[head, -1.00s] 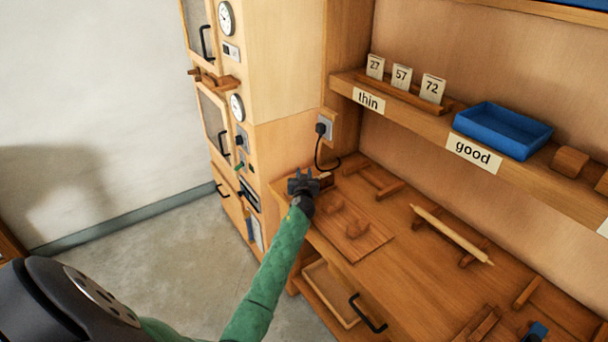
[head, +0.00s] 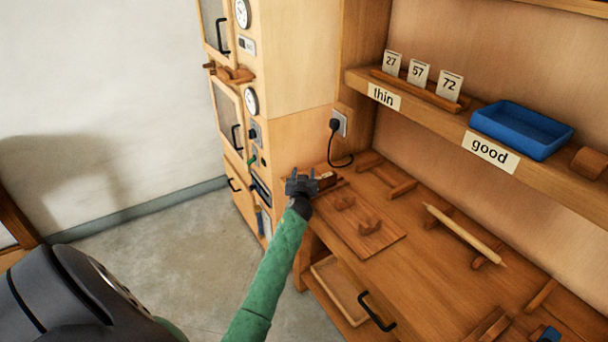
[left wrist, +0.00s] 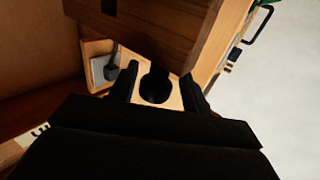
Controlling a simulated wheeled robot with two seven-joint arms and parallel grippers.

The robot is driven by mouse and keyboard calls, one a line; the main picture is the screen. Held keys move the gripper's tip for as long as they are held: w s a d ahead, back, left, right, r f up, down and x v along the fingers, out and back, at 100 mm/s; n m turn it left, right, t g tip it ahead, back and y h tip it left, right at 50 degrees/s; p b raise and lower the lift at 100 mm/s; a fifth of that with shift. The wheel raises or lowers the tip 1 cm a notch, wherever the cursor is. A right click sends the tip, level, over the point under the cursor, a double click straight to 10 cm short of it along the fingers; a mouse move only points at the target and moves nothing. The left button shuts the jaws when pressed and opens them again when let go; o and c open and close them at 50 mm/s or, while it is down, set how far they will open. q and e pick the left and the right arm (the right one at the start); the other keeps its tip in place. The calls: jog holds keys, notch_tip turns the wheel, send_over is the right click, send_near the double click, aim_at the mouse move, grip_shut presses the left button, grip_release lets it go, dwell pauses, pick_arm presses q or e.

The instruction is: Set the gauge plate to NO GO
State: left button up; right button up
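My left gripper (head: 301,182) is over the left end of the workbench, beside a small wooden block (head: 326,180) with a pale face. Its two fingers stand apart. In the left wrist view, a pale plate (left wrist: 177,101) with a dark round hole or knob shows between the fingers (left wrist: 160,88); I cannot tell whether they touch it. It may be the gauge plate, but no NO GO marking is readable. A dark brown wooden block (left wrist: 150,38) is close beyond it. My right gripper is not in view.
A flat board (head: 358,228) with two wooden knobs lies right of the gripper. A pale rod (head: 465,235) rests on supports. A black cable hangs from a wall socket (head: 339,122) behind. The shelf holds a blue tray (head: 522,130) and number cards (head: 420,73). A drawer (head: 343,290) below is partly open.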

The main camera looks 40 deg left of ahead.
pick_arm(q)
jog(key=shift+d, duration=0.1)
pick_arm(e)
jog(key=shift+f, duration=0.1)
pick_arm(q)
jog(key=shift+s+d+f, duration=0.15)
jog(key=shift+s+d, duration=0.05)
jog(key=b+v, duration=0.2)
jog(key=v, duration=0.5)
jog(key=shift+b, duration=0.4)
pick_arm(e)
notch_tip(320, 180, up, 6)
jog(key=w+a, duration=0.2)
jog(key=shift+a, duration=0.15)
pick_arm(q)
jog(key=shift+s, duration=0.15)
